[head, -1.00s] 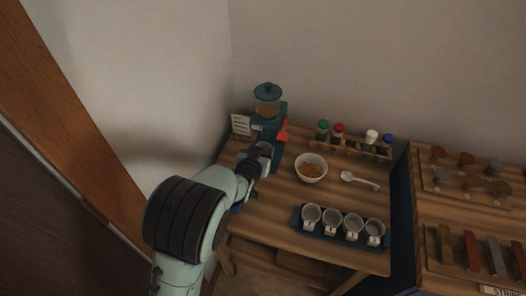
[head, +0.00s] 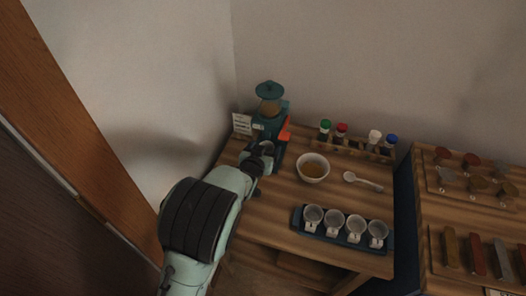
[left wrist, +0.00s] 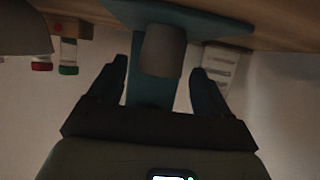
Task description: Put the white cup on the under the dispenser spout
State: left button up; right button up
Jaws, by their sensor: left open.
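The teal dispenser (head: 270,122) stands at the back left of the wooden table, with a lidded hopper and an orange part on its side. In the left wrist view, which is upside down, a pale cup (left wrist: 163,50), grey in shadow, stands on the teal dispenser base (left wrist: 190,14) in front of the column. My left gripper (left wrist: 158,80) is open, its fingers on either side of the cup with gaps between. In the head view my left gripper (head: 262,152) is at the dispenser's front and the cup is hidden. The spout is not clearly visible. My right gripper is not in view.
A bowl of brown contents (head: 312,168) and a white spoon (head: 362,181) lie right of the dispenser. A dark tray (head: 299,219) holds several white cups in front. A jar rack (head: 350,151) stands behind. A small sign (head: 241,124) is left of the dispenser.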

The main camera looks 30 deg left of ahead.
pick_arm(q)
jog(key=shift+s+r, duration=0.15)
jog(key=shift+r, duration=0.15)
jog(key=p+v, duration=0.6)
jog(key=v, duration=0.5)
jog(key=shift+s, duration=0.3)
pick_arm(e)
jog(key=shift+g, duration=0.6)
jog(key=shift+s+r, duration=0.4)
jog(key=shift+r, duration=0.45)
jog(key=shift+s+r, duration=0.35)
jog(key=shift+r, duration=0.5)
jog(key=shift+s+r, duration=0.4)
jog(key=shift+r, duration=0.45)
pick_arm(q)
jog(key=shift+d+r, duration=0.1)
jog(key=shift+d, duration=0.05)
